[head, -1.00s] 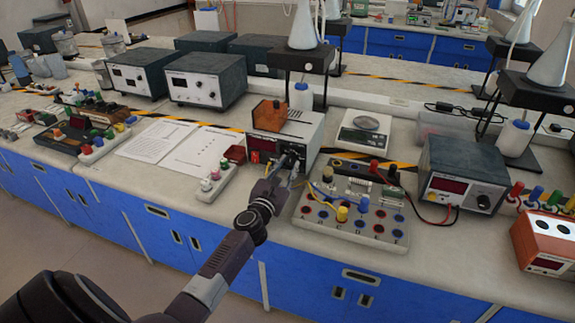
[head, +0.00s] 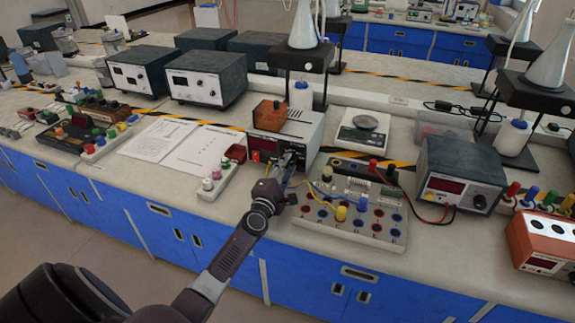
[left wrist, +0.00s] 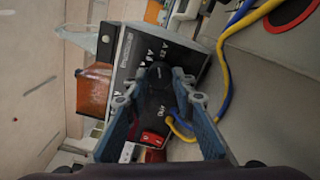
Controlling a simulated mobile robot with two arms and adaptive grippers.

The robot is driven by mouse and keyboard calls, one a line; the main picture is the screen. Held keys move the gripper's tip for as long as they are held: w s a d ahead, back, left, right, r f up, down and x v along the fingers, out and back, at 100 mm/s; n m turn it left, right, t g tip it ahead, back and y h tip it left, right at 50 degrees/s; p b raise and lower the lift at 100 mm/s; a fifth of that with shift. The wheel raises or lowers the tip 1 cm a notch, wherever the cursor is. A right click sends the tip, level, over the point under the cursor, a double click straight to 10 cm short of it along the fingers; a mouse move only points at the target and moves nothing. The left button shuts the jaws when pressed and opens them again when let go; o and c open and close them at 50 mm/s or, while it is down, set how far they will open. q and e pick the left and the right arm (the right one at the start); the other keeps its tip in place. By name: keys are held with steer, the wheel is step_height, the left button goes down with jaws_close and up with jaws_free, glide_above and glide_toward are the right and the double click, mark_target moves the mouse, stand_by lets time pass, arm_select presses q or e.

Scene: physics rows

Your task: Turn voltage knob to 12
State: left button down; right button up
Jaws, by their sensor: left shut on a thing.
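The power supply (head: 302,128) is a pale box with a red display window on its front left, standing at the bench's front. My left gripper (head: 288,162) is at its front panel. In the left wrist view, my left gripper (left wrist: 158,98) has its two blue-grey fingers on either side of a black knob (left wrist: 157,82) and is shut on it. White markings show on the dark panel beside the knob. The fingers hide the knob in the head view, and I cannot read its setting. My right gripper is not in view.
A circuit board (head: 350,225) with sockets and wires lies close right of my gripper. A socket strip (head: 217,182) is at its left. A brown box (head: 268,115) sits on the supply. Another supply (head: 458,183) stands at the right.

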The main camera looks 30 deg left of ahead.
arm_select(q)
steer(key=shift+f+m, duration=0.1)
steer(key=shift+m, duration=1.1)
steer(key=c, duration=1.6)
jaws_free()
steer(key=v, duration=1.2)
steer(key=shift+d, duration=0.1)
